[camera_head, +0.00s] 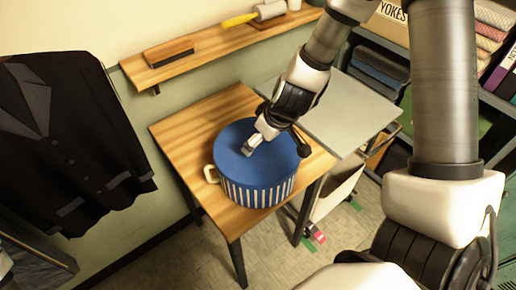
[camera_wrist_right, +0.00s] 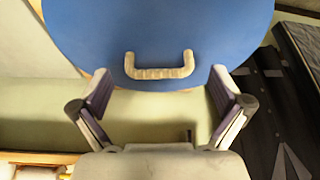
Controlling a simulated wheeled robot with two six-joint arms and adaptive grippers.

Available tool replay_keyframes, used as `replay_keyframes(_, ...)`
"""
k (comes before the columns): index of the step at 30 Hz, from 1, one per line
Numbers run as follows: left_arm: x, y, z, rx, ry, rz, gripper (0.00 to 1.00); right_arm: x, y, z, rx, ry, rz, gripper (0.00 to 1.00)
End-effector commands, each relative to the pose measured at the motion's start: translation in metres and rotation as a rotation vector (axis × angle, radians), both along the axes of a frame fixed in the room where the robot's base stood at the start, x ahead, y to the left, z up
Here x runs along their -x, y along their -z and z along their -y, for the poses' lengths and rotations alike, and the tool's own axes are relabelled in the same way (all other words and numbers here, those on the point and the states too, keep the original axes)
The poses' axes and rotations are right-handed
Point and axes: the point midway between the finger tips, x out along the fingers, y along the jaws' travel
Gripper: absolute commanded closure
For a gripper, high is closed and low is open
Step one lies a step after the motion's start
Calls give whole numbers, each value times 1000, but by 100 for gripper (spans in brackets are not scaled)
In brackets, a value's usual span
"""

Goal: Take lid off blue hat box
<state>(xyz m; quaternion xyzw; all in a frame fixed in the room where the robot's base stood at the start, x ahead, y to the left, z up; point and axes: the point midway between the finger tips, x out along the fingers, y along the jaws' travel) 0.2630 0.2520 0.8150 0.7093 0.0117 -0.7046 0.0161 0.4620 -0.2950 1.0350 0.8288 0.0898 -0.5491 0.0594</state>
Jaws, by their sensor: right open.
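The round blue hat box (camera_head: 258,193) stands upright on a wooden table, its side striped with pale vertical bars. Its plain blue lid (camera_head: 235,140) is on top, and the lid fills the upper part of the right wrist view (camera_wrist_right: 160,25). My right gripper (camera_head: 250,147) is over the lid, open and empty. In the wrist view its fingers (camera_wrist_right: 160,88) are spread on either side of the handle, not touching it. My left gripper is out of view.
The wooden table (camera_head: 192,125) has bare wood around the box, with a grey surface (camera_head: 340,112) adjoining on the right. A wall shelf (camera_head: 200,60) holds a brush (camera_head: 168,53). A dark jacket (camera_head: 75,130) hangs at the left.

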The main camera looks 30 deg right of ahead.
Motion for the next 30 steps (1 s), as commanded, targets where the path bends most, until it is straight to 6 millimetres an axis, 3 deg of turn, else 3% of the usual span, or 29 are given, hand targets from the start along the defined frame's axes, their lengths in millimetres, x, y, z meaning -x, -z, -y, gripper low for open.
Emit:
replay_keyframes(1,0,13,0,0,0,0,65,-3,14,0,2,-1,-1,0)
replay_keyframes(2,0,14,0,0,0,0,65,-5,16,-1,1,-1,0,0)
replay_keyframes(9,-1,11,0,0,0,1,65,-6,13,-1,0,0,0,0)
replay_keyframes(12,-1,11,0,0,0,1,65,-6,13,-1,1,0,0,36)
replay_keyframes(14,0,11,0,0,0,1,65,-6,13,-1,0,0,0,54)
replay_keyframes(17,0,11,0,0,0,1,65,-6,13,-1,1,0,0,54)
replay_keyframes(18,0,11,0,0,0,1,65,-6,13,-1,1,0,0,60)
replay_keyframes(30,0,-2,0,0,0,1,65,-8,1,-2,1,0,0,60)
